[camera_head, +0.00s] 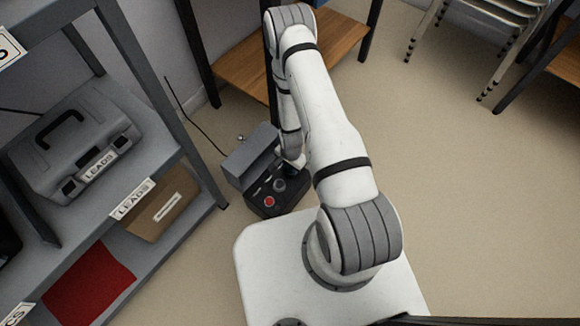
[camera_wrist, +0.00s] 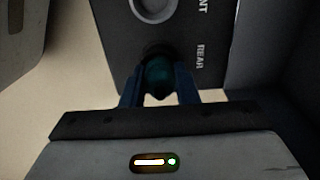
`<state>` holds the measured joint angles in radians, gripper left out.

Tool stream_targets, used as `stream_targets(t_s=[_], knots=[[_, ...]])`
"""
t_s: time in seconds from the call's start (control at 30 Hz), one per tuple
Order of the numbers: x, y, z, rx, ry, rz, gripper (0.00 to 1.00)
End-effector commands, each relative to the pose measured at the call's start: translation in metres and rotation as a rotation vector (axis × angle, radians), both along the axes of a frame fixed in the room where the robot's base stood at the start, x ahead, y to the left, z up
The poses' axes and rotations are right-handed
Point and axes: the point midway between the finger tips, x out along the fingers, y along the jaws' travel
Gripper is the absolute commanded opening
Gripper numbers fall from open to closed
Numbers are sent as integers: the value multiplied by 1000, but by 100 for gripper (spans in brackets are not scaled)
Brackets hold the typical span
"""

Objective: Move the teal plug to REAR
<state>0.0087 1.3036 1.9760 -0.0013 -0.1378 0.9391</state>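In the wrist view the teal plug (camera_wrist: 158,76) sits between the two dark fingers of my gripper (camera_wrist: 160,82). The fingers appear to press on it from both sides. The plug is at a dark round socket beside the white REAR label (camera_wrist: 199,55) on a dark panel (camera_wrist: 120,30). Whether it is fully seated cannot be told. Above it is an empty-looking round socket with a pale ring (camera_wrist: 152,6), beside a cut-off label ending in NT.
A grey raised housing (camera_head: 250,158) stands on the panel box, which has a red button (camera_head: 270,201). A shelf unit (camera_head: 165,160) on the left holds a grey case (camera_head: 72,138) and a brown box (camera_head: 160,204). Open floor (camera_head: 480,190) lies to the right.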

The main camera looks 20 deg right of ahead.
Motion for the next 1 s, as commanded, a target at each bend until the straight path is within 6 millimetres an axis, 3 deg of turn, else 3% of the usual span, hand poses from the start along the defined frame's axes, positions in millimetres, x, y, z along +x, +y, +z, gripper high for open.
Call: stream_targets(t_s=[0.23, 0.57, 0.67, 1.0], knots=[[0, 0, 1, 0, 0, 1, 47], [0, 1, 8, 0, 0, 1, 47], [1, 1, 22, 0, -2, 2, 47], [1, 1, 96, 0, -3, 2, 47]])
